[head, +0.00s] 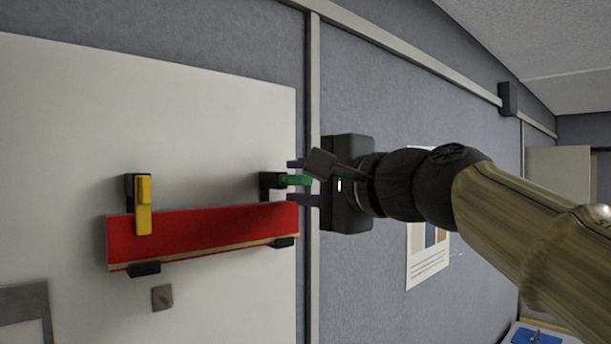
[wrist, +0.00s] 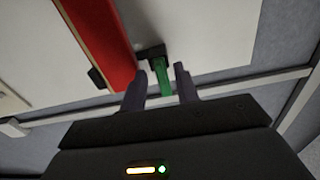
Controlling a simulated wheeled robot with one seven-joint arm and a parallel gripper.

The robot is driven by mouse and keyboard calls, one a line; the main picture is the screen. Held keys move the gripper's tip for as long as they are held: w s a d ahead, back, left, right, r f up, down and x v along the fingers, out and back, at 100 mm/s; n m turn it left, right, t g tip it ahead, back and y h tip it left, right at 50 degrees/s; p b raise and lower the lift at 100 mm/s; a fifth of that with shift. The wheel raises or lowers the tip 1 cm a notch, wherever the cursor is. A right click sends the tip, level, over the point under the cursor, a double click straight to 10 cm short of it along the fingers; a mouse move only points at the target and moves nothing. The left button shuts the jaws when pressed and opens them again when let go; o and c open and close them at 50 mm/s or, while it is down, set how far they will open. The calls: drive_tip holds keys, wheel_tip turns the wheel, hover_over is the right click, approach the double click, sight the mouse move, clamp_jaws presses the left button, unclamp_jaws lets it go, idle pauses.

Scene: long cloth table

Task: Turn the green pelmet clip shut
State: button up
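The green pelmet clip (head: 298,180) sits on a dark block (head: 271,184) at the right end of a red board (head: 200,233). Its green lever points sideways to the right, out from the wall panel, and does not lie down over the board. My gripper (head: 293,181) is at the clip, with one finger above the lever and one below. In the wrist view the green lever (wrist: 162,78) lies between the two open fingers, with a small gap on each side. My gripper (wrist: 160,70) is open there and does not appear to squeeze the lever.
A yellow clip (head: 144,206) at the board's left end hangs down over the board's face. Dark supports (head: 144,268) hold the board's lower edge. A small grey square (head: 162,297) is on the white panel (head: 60,130) below. A poster (head: 425,260) hangs behind my arm.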

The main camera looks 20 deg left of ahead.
clamp_jaws()
drive_tip(key=shift+m, duration=0.5)
drive_tip(key=shift+f+m, duration=0.1)
drive_tip(key=shift+m, duration=0.8)
drive_tip(key=m, duration=0.3)
drive_tip(key=shift+m, duration=0.3)
drive_tip(key=m+p, duration=0.1)
drive_tip(key=m, duration=0.5)
drive_tip(key=shift+s, duration=0.1)
drive_tip(key=m+p, duration=0.2)
drive_tip(key=m, duration=0.3)
drive_tip(key=shift+s+a+f, duration=0.1)
drive_tip(key=shift+f, duration=0.05)
